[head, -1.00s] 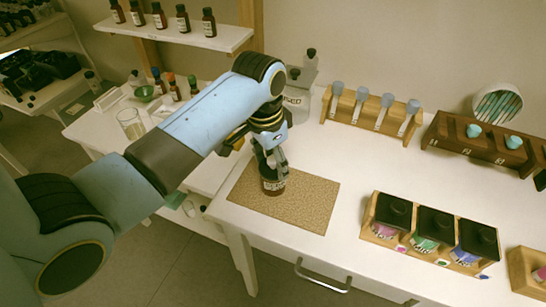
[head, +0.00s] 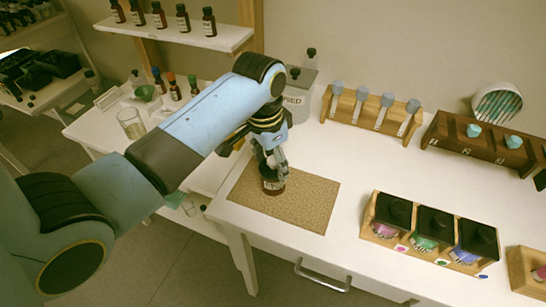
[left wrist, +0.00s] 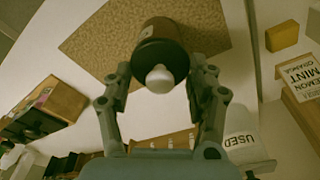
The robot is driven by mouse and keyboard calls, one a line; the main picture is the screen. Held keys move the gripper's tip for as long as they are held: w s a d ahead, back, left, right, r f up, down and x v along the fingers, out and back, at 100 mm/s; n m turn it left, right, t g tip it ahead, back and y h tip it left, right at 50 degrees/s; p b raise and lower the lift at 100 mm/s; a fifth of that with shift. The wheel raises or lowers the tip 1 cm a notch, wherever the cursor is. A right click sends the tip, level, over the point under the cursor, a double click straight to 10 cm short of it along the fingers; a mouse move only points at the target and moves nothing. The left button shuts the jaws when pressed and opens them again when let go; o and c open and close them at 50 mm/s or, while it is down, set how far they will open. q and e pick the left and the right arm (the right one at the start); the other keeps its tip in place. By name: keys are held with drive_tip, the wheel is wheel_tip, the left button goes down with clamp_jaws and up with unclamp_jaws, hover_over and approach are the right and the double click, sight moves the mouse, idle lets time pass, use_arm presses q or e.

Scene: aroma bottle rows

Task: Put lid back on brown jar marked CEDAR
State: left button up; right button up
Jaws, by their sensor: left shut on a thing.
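The brown jar (head: 272,185) stands upright on a cork mat (head: 310,200), with a pale label on its side that is too small to read. It also shows in the left wrist view (left wrist: 160,28). A dark round lid (left wrist: 156,54) with a pale knob (left wrist: 160,77) is at the jar's top, in line with it. My left gripper (head: 272,165) is above the jar, its two fingers on either side of the lid and shut on it. Whether the lid is fully seated cannot be told. My right gripper is in neither view.
A wooden rack (head: 365,118) and a darker rack (head: 480,150) are along the back. A tray of black-lidded jars (head: 430,240) is at the right. The table between is clear.

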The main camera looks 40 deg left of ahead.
use_arm(q)
drive_tip(key=shift+f, duration=0.1)
idle(0.7)
drive_tip(key=o, duration=1)
drive_tip(key=shift+o, duration=0.3)
drive_tip(key=shift+o, duration=1.4)
drive_tip(key=shift+r, duration=3.5)
clamp_jaws()
